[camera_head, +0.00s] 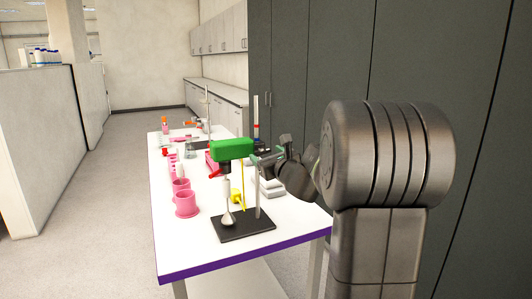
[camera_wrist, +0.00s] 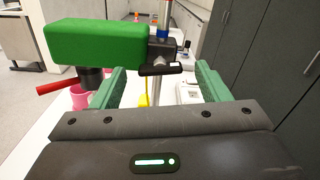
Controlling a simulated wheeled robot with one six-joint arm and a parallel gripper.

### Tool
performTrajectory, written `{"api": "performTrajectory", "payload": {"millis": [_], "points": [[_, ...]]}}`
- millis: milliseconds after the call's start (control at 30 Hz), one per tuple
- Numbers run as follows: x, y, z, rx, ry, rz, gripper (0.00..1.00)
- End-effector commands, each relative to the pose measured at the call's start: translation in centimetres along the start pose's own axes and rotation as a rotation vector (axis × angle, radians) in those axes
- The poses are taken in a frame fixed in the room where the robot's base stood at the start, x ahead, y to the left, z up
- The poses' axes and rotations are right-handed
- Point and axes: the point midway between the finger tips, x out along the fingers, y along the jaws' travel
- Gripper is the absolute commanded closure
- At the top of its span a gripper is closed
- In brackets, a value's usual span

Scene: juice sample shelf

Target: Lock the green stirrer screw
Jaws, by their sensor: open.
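The green stirrer (camera_head: 232,149) is a green block held on a metal stand with a black base (camera_head: 243,224) near the table's front end. In the wrist view the stirrer (camera_wrist: 97,42) fills the upper left. A dark clamp with a black-handled screw (camera_wrist: 160,68) joins its right side to the upright rod. My gripper (camera_wrist: 160,84) is open, and its two green fingers stand apart on either side of the screw, which shows between them. I cannot tell if either finger touches anything. In the head view my gripper (camera_head: 268,158) is at the stirrer's right, partly hidden by my arm.
The white table (camera_head: 183,247) carries pink cups (camera_head: 186,203) left of the stand. A red rod (camera_wrist: 56,88) sticks out left below the stirrer. A yellow item (camera_head: 236,194) is near the stand. Tall dark cabinets (camera_head: 420,60) line the right side. The floor at left is clear.

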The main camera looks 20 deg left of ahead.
Motion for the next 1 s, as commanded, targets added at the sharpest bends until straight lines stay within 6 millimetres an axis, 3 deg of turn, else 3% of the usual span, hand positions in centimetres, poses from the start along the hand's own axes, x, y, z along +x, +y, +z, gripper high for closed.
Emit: {"api": "performTrajectory", "payload": {"millis": [200, 467, 700, 1000], "points": [[1.4, 0.0, 0.1, 0.0, -0.001, 0.0, 0.31], [1.5, 0.0, 0.0, 0.0, -0.001, 0.0, 0.31], [1.5, 0.0, 0.0, 0.0, 0.0, 0.0, 0.74], [1.5, -0.1, 0.1, 0.114, 0.0, 0.0, 0.76]]}}
